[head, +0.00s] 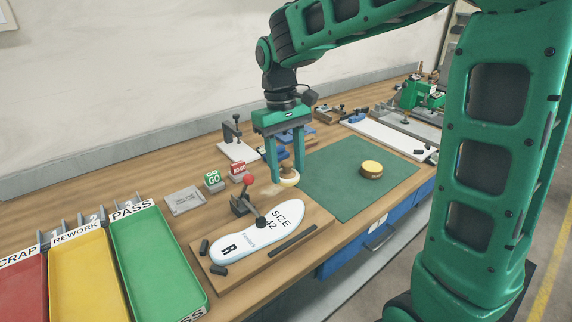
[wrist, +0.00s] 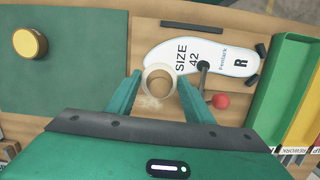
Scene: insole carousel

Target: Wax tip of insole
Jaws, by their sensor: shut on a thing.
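The white insole (head: 240,241), printed "SIZE 42" and "R", lies flat on a wooden board (head: 230,280); it also shows in the wrist view (wrist: 215,58). A clamp with a red knob (head: 248,180) bears on its middle. My gripper (head: 285,182) is shut on a cream round pad with a brownish centre (wrist: 159,80). The pad is close to the "SIZE 42" end of the insole; I cannot tell whether they touch. A round tin with a yellow top (head: 371,168) stands on the green mat (head: 328,190); it is at upper left in the wrist view (wrist: 29,43).
Red, yellow (head: 80,268) and green (head: 150,260) trays marked SCRAP, REWORK and PASS stand at left. GO (head: 213,180) and NO-GO (head: 239,172) blocks stand behind the board. Fixtures fill the back of the bench. The mat is clear around the tin.

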